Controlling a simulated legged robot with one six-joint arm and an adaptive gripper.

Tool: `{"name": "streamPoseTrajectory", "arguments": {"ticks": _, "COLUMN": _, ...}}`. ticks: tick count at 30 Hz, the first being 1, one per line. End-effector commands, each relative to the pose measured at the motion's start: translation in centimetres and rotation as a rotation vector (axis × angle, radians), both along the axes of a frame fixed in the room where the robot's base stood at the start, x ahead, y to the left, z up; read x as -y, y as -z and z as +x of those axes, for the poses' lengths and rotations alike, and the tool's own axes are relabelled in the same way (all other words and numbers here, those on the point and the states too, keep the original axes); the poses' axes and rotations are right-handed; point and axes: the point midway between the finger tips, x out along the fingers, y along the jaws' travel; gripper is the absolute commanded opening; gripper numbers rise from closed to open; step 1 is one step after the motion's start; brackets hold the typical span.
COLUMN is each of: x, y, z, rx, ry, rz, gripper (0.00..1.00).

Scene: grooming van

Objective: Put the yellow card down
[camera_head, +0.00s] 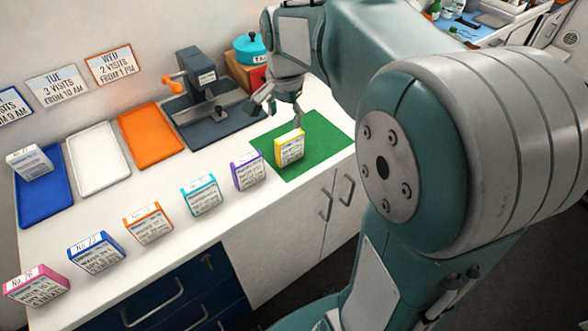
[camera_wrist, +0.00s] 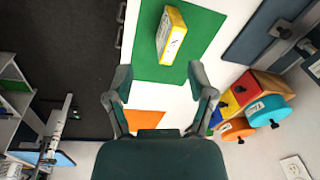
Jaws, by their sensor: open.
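The yellow card (camera_head: 289,147) is a small yellow-edged block with a printed white face. It stands on the green mat (camera_head: 325,133) at the right of the white counter. The wrist view also shows the yellow card (camera_wrist: 171,35) on the green mat (camera_wrist: 205,32), beyond the fingertips. My gripper (camera_head: 279,104) is above and behind the card in the head view, apart from it. In the wrist view my gripper (camera_wrist: 161,85) has its fingers spread, with nothing held between them.
Purple (camera_head: 248,171), teal (camera_head: 201,194), orange (camera_head: 148,223), blue (camera_head: 96,252) and pink (camera_head: 37,286) cards line the counter's front. Blue (camera_head: 45,205), white (camera_head: 98,160) and orange (camera_head: 150,136) trays lie behind. A dark press (camera_head: 205,90) and teal tin (camera_head: 250,48) stand near my gripper.

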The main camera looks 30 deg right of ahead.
Motion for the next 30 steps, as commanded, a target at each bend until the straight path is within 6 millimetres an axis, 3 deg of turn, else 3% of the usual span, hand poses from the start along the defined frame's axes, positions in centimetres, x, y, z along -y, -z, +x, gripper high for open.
{"name": "streamPoseTrajectory", "arguments": {"ticks": 3, "x": -1.8, "y": -1.7, "z": -3.6, "rx": 0.067, "ry": -0.185, "rz": -0.034, "gripper": 0.70}}
{"name": "streamPoseTrajectory", "arguments": {"ticks": 9, "x": -4.1, "y": -2.8, "z": -9.4, "rx": 0.169, "ry": -0.491, "rz": -0.111, "gripper": 0.70}}
{"name": "streamPoseTrajectory", "arguments": {"ticks": 18, "x": -6.2, "y": -1.7, "z": -16.8, "rx": 0.297, "ry": -0.899, "rz": -0.254, "gripper": 0.70}}
{"name": "streamPoseTrajectory", "arguments": {"ticks": 23, "x": -6.5, "y": -1.0, "z": -18.3, "rx": 0.324, "ry": -0.992, "rz": -0.296, "gripper": 0.70}}
{"name": "streamPoseTrajectory", "arguments": {"ticks": 30, "x": -6.6, "y": -0.9, "z": -18.4, "rx": 0.324, "ry": -1.002, "rz": -0.299, "gripper": 0.70}}
